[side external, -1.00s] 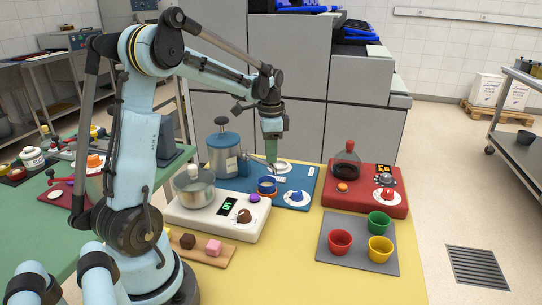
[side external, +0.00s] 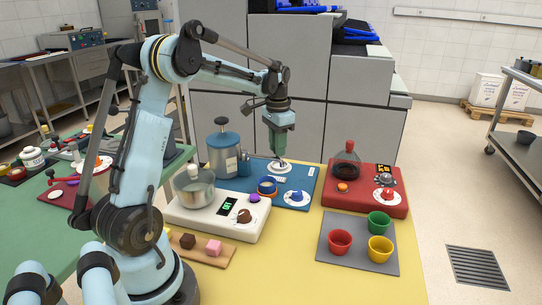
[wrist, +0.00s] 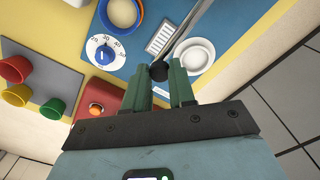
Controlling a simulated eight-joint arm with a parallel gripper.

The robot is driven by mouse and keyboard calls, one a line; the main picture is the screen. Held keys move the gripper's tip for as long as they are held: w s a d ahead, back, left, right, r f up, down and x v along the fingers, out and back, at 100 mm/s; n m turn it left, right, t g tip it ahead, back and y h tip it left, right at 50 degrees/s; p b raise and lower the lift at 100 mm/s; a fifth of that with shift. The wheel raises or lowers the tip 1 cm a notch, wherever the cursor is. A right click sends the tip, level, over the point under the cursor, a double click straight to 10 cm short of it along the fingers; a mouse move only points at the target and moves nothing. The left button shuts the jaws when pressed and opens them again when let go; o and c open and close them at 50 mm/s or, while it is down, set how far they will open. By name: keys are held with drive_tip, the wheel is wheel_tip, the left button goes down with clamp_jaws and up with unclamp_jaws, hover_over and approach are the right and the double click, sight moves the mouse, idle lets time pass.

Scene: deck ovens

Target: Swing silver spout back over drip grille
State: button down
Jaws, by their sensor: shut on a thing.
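The silver spout (wrist: 182,32) runs as a thin bar over the blue base, with a black ball knob (wrist: 158,70) at its end. It passes between the drip grille (wrist: 164,37), a small pale slotted plate, and a round white dish (wrist: 197,56). The spout lies beside the grille, not clearly over it. My gripper (wrist: 160,80) has its green fingers shut on the knob, its tips on either side. In the side view my gripper (side external: 277,157) is low at the blue base's (side external: 309,177) back, partly hiding the dish.
On the blue base stand a grey-blue canister (side external: 223,155), a blue-rimmed cup (side external: 267,187) and a blue dial (wrist: 104,54). A white scale with a steel pot (side external: 194,188) is in front. A red unit (side external: 365,205) and a grey tray (side external: 334,255) with cups are to the right.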

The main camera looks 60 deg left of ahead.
drive_tip(key=c, duration=0.9)
unclamp_jaws()
drive_tip(key=shift+c, duration=0.2)
wheel_tip(320, 180, up, 12)
drive_tip(key=s+d+t+y, duration=0.1)
drive_tip(key=s+d+t, duration=0.2)
drive_tip(key=d, duration=1.1)
drive_tip(key=s+d+f+t+h, duration=0.1)
drive_tip(key=s+d+f+t, duration=0.3)
drive_tip(key=s+d+f, duration=0.4)
drive_tip(key=shift+d+f, duration=0.15)
drive_tip(key=shift+d, duration=0.9)
